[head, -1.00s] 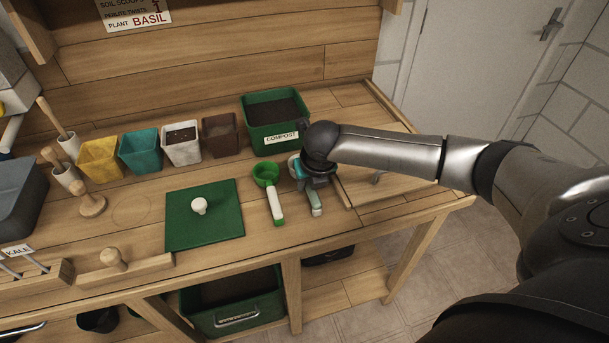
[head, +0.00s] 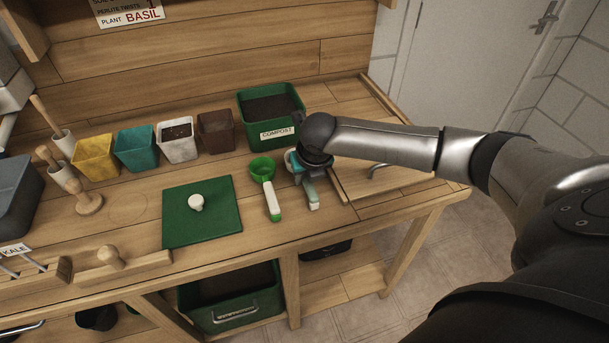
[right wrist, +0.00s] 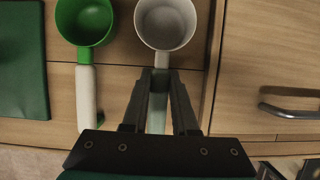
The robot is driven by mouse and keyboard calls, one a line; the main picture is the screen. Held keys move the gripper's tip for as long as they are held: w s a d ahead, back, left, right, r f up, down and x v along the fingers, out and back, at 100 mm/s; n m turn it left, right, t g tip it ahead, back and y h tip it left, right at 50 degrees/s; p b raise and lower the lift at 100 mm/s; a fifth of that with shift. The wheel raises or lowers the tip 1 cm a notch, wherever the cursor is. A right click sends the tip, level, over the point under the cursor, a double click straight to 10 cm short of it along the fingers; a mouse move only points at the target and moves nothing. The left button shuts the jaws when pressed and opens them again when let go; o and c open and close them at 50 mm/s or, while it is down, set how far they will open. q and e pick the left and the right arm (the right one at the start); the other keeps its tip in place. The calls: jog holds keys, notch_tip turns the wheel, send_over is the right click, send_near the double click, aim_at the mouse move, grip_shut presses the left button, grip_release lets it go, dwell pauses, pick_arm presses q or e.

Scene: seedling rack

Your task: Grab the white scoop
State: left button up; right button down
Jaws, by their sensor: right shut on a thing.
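The white scoop lies on the wooden bench, its white cup (right wrist: 166,22) fully visible at the top of the right wrist view. In the head view its pale handle (head: 312,197) shows below my right gripper (head: 308,176), and my wrist hides part of its cup. My right gripper, also in the right wrist view (right wrist: 160,78), is shut on the scoop's handle just below the cup. A green scoop with a white handle (head: 270,200) lies to its left, apart from the fingers; its green cup (right wrist: 85,20) shows in the wrist view. My left gripper is not in view.
The green compost bin (head: 281,132) stands behind the scoops. A drawer handle (right wrist: 291,111) is to the right. Several small pots (head: 178,150) line the back.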

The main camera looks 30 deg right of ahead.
notch_tip(320, 180, up, 20)
jog(key=p, duration=0.4)
jog(key=shift+f, duration=0.25)
jog(key=c, duration=1.3)
grip_release()
grip_shut()
